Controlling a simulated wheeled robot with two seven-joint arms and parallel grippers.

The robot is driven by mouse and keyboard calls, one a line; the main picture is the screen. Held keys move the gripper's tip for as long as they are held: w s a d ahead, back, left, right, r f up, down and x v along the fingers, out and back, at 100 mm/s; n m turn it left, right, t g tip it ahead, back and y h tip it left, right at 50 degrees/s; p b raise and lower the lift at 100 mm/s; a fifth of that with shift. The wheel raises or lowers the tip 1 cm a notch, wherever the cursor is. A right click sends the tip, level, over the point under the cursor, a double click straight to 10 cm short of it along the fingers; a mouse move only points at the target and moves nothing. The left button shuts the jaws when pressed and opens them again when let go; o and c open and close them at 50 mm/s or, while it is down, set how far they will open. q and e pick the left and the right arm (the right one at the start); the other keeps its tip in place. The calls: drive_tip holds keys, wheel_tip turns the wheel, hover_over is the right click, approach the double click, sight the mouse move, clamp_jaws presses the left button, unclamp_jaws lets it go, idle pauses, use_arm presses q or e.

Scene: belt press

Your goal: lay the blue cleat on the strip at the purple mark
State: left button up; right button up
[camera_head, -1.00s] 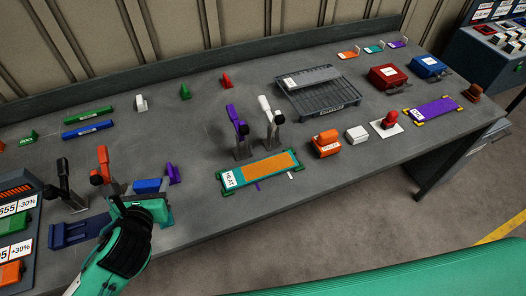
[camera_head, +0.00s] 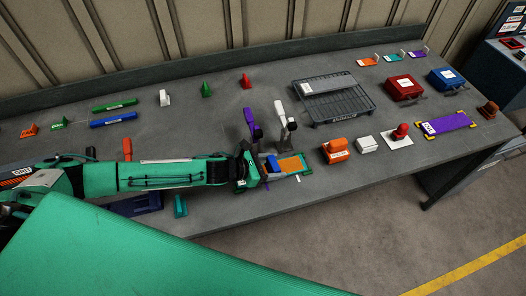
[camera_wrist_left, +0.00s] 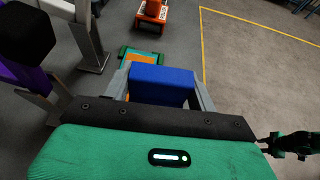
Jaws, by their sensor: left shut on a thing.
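My left gripper (camera_head: 268,167) comes in from the left and is shut on the blue cleat (camera_head: 272,161). In the left wrist view the cleat (camera_wrist_left: 162,84) sits between the two grey fingers. The orange strip (camera_head: 292,165) lies on a teal plate (camera_head: 308,172) just right of the cleat. In the left wrist view the strip (camera_wrist_left: 136,60) shows just beyond the cleat. The cleat is over the strip's left end; contact cannot be told. The purple mark is hidden. A green and black part at the right of the left wrist view looks like my right arm; its jaws are unclear.
A purple-handled clamp (camera_head: 250,122) and a white-handled clamp (camera_head: 281,115) stand close behind the plate. An orange block (camera_head: 335,150), a white block (camera_head: 364,144) and a red button (camera_head: 400,132) are to the right. A dark rack (camera_head: 340,104) lies behind.

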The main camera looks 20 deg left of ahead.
use_arm(q)
drive_tip(key=shift+m+g+h, duration=0.3)
drive_tip(key=shift+m+g, duration=0.1)
drive_tip(key=w+a, duration=0.1)
drive_tip(key=a, duration=0.1)
drive_tip(key=w+a, duration=0.1)
drive_tip(key=a, duration=0.1)
drive_tip(key=shift+w+p, duration=0.15)
drive_tip(key=shift+p, duration=0.25)
drive_tip(key=shift+a, duration=0.15)
drive_tip(key=shift+a+f, duration=0.1)
wheel_tip(320, 180, down, 5)
drive_tip(key=b, duration=0.4)
drive_tip(key=shift+f+b, duration=0.25)
drive_tip(key=shift+b, duration=0.3)
drive_tip(key=shift+f, duration=0.1)
